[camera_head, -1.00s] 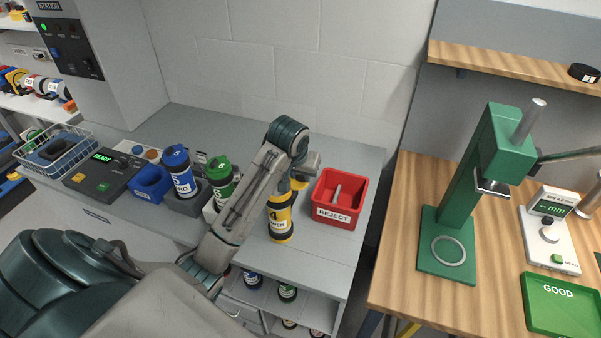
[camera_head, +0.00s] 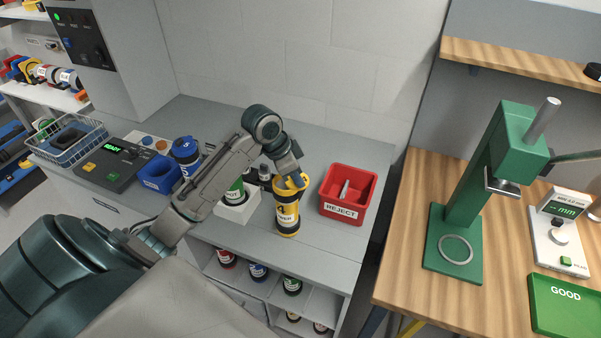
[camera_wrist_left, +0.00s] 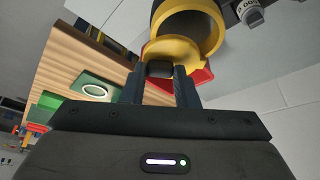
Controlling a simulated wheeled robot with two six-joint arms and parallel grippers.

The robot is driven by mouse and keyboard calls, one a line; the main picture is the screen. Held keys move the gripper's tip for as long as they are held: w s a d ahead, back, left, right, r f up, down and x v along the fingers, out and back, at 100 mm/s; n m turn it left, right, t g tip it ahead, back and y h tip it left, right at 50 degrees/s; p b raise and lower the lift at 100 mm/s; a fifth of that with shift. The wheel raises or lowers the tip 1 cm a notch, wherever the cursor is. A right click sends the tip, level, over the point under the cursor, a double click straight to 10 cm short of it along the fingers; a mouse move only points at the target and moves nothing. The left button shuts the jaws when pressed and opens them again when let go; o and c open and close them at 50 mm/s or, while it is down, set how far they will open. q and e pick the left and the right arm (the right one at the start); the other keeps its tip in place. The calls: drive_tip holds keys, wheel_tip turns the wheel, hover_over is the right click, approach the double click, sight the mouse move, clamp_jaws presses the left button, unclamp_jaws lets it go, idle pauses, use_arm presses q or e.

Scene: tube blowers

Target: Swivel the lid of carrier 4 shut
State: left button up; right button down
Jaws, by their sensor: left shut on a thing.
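Carrier 4, a yellow tube with dark bands and a white label (camera_head: 286,218), stands upright on the grey bench in the head view. In the left wrist view its open mouth (camera_wrist_left: 188,28) shows as a yellow ring at the top. Its yellow lid (camera_wrist_left: 187,50) sits swivelled to one side and covers only part of the mouth. My left gripper (camera_wrist_left: 160,72) is shut on a small dark tab at the lid's edge. In the head view the left gripper (camera_head: 292,181) is over the carrier's top and partly hides the lid. My right gripper is not in view.
A red REJECT bin (camera_head: 347,195) stands close to the right of the carrier. A green press (camera_head: 470,190) stands on the wooden table at right.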

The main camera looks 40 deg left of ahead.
use_arm(q)
drive_tip(key=m, duration=0.1)
drive_tip(key=a+m+g, duration=0.1)
drive_tip(key=m, duration=0.1)
drive_tip(key=s+m+h, duration=0.1)
drive_tip(key=shift+a+m+g, duration=0.3)
drive_tip(key=shift+a, duration=0.1)
drive_tip(key=m, duration=0.2)
drive_tip(key=shift+s+a+m+g+h, duration=0.2)
drive_tip(key=shift+a+m+g+h, duration=0.1)
drive_tip(key=shift+a+g+h, duration=0.1)
drive_tip(key=shift+a+m+g+b, duration=0.25)
drive_tip(key=shift+a+m+b, duration=0.05)
drive_tip(key=shift+m, duration=0.35)
drive_tip(key=shift+a+m+g+b, duration=0.25)
drive_tip(key=shift+m+b, duration=0.05)
drive_tip(key=shift+m, duration=0.35)
drive_tip(key=shift+s, duration=0.1)
drive_tip(key=o, duration=1)
drive_tip(key=shift+a, duration=0.1)
